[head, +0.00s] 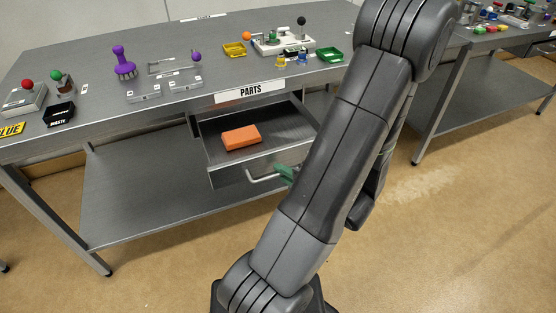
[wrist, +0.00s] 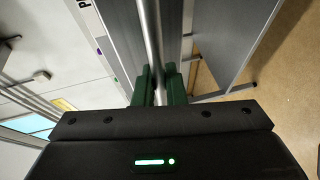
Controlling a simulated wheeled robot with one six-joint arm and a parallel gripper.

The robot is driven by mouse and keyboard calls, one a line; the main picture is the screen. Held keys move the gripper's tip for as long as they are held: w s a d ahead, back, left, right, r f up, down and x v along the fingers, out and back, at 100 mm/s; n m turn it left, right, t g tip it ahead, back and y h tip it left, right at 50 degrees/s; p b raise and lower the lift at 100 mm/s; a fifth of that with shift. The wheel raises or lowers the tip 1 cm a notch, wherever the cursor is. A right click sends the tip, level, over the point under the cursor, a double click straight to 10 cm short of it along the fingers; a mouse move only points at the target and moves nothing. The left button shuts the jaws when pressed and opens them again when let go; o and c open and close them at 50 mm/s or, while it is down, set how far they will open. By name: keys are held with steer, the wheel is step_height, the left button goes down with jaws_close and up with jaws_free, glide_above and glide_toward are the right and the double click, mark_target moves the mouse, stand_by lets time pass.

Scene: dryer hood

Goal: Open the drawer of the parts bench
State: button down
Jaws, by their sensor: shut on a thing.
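The parts bench (head: 185,100) is a grey metal table with a "PARTS" label (head: 251,91) on its front edge. Its drawer (head: 226,178) stands pulled out below the label, and an orange block (head: 241,137) lies inside. The drawer's bar handle (head: 262,179) is on the drawer front and also shows in the wrist view (wrist: 151,35). My gripper's green fingers (head: 286,174) are at the right part of the handle. In the wrist view my gripper (wrist: 159,82) is shut on the handle, one finger on each side. My arm hides the right end of the drawer.
A lower shelf (head: 130,200) runs under the bench. Small parts, including a purple brush (head: 123,62), a yellow tray (head: 234,49) and a green tray (head: 329,54), stand on top. A second bench (head: 470,85) is at right. The floor (head: 430,230) between is clear.

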steer(key=shift+s, duration=0.25)
steer(key=c, duration=1.5)
jaws_free()
steer(key=shift+d, duration=0.1)
steer(key=p+v, duration=0.3)
steer(key=v, duration=1)
steer(key=shift+s+d, duration=0.25)
steer(key=shift+s, duration=0.05)
steer(key=shift+w+a, duration=0.1)
steer(key=b+x, duration=0.3)
steer(key=x, duration=1)
steer(key=shift+w+a, duration=0.2)
